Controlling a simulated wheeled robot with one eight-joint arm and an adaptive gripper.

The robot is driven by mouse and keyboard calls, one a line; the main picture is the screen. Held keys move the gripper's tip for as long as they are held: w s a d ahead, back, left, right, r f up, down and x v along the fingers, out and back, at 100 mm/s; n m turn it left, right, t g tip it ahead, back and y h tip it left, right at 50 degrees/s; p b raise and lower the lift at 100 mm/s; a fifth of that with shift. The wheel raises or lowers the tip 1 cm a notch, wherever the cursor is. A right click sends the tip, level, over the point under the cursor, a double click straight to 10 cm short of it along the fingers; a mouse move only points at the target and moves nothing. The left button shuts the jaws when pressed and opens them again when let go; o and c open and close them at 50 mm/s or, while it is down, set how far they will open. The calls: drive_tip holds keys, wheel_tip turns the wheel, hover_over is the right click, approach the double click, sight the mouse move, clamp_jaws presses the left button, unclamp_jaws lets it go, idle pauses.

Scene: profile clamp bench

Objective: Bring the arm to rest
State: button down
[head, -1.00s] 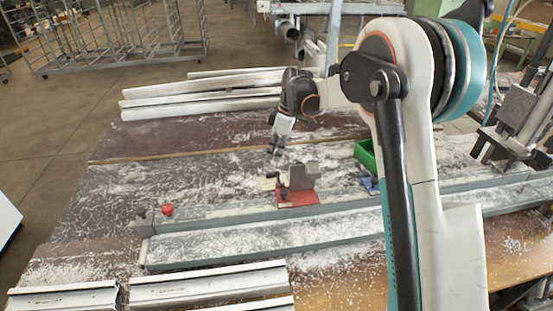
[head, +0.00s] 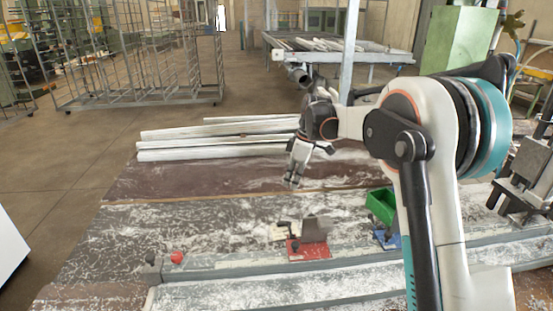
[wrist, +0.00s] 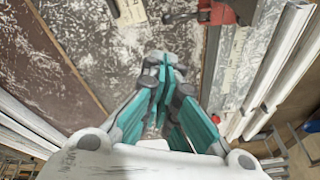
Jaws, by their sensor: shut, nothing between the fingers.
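My gripper (head: 291,181) hangs above the back part of the bench in the head view, fingers pointing down. It is shut and empty. In the wrist view the closed teal fingers (wrist: 163,75) show in the middle, over the worn bench top. My arm reaches in from the right, bent at the elbow. A red clamp (head: 309,249) with a grey block stands on the bench, in front of and below my gripper, apart from it. Part of the red clamp also shows at the top of the wrist view (wrist: 217,13).
White profiles (head: 215,141) lie along the bench's back edge, behind my gripper. A green bin (head: 381,205) stands right of the clamp. Wire racks (head: 140,60) stand on the floor behind. Free air surrounds my gripper.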

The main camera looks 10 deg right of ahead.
drive_tip(key=s+d+r+m+t+h+b, duration=0.1)
drive_tip(key=s+d+r+m+t, duration=0.15)
drive_tip(key=s+r, duration=0.45)
drive_tip(key=s+d+r+m+t+h+b, duration=0.15)
drive_tip(key=s+m, duration=0.25)
drive_tip(key=s, duration=0.8)
drive_tip(key=s+d+f+m+t+b, duration=0.1)
drive_tip(key=s+f+m, duration=0.2)
drive_tip(key=s, duration=0.7)
drive_tip(key=s+d+f+m+t, duration=0.1)
drive_tip(key=s+f+m, duration=0.3)
drive_tip(key=s, duration=0.5)
drive_tip(key=shift+s+t+b, duration=0.35)
drive_tip(key=shift+t, duration=0.15)
drive_tip(key=shift+h, duration=0.25)
